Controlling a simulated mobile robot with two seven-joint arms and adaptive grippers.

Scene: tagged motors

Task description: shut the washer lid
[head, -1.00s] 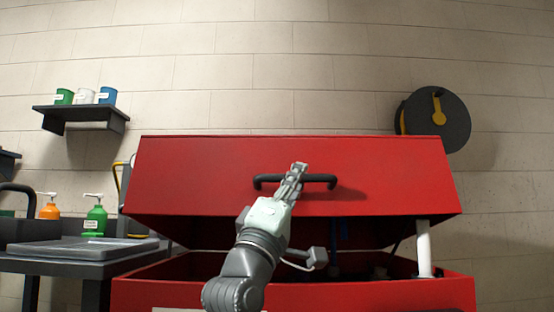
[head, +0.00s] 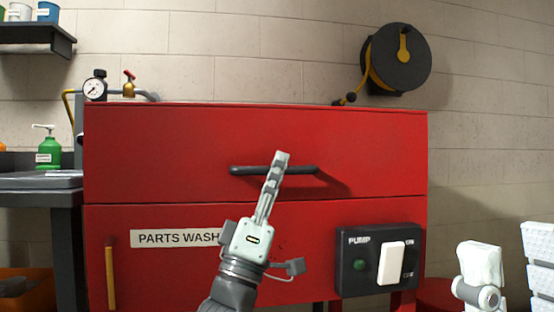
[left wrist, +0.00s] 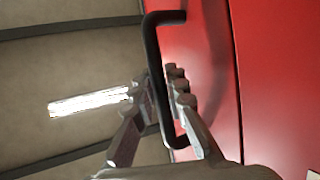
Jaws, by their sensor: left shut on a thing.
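The red washer lid (head: 150,150) lies down on the red washer body (head: 200,270) in the head view, with only a thin seam between them. A black bar handle (head: 300,171) is on the lid's front. My left gripper (head: 278,165) is at the handle's middle. In the left wrist view the handle (left wrist: 152,45) passes between the two fingers of my left gripper (left wrist: 162,88), which is shut on it. The washer's inside is hidden. My right gripper does not show.
A pump switch panel (head: 360,280) and a label (head: 170,238) are on the washer front. A gauge (head: 94,88) and a hose reel (head: 400,60) are behind. A side table (head: 45,195) with a green bottle (head: 48,150) stands left. White bins (head: 540,250) stand right.

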